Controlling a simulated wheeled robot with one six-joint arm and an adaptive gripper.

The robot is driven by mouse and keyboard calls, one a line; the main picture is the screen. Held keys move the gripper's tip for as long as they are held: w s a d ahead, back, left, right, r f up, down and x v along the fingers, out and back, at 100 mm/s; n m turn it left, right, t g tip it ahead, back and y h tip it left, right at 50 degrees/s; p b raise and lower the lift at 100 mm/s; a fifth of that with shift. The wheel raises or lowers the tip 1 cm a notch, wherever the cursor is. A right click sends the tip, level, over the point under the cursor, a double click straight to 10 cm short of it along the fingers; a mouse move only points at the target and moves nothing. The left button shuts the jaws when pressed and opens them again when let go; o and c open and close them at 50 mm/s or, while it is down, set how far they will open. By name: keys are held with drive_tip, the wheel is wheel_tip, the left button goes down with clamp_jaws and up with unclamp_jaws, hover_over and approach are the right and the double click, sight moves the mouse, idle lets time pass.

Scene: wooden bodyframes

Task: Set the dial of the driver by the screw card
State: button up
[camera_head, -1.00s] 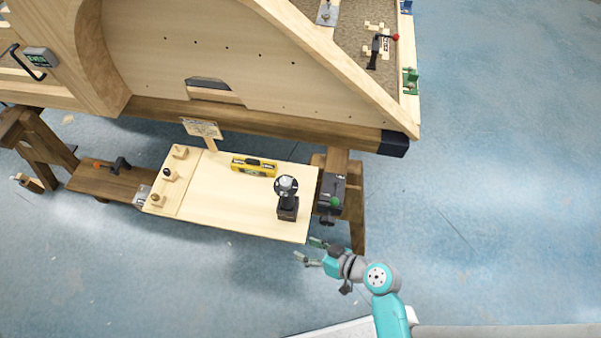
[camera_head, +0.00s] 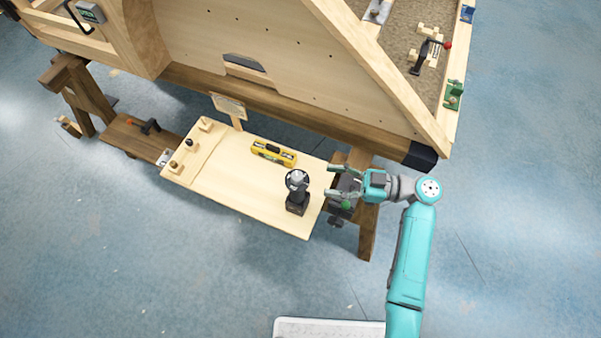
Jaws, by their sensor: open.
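The driver (camera_head: 297,190) is black with a light grey top and stands upright on the right part of the pale board. Its dial is too small to make out. A small card on a post (camera_head: 229,106) stands at the back edge of the board; it looks like the screw card, but its print is unreadable. My gripper (camera_head: 329,181) is open and empty, to the right of the driver and apart from it, with its fingers pointing left. It is in front of the dark vice at the board's right end and partly hides it.
A yellow level (camera_head: 273,153) lies at the back of the pale board (camera_head: 240,190). Several small knobs stand at the board's left end. The dark vice (camera_head: 342,204) is beside the board. A large wooden frame (camera_head: 290,70) rises behind. The board's middle is clear.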

sight(303, 177)
drive_tip(key=a, duration=0.9)
drive_tip(key=shift+w+a, duration=0.1)
drive_tip(key=shift+w, duration=0.25)
clamp_jaws()
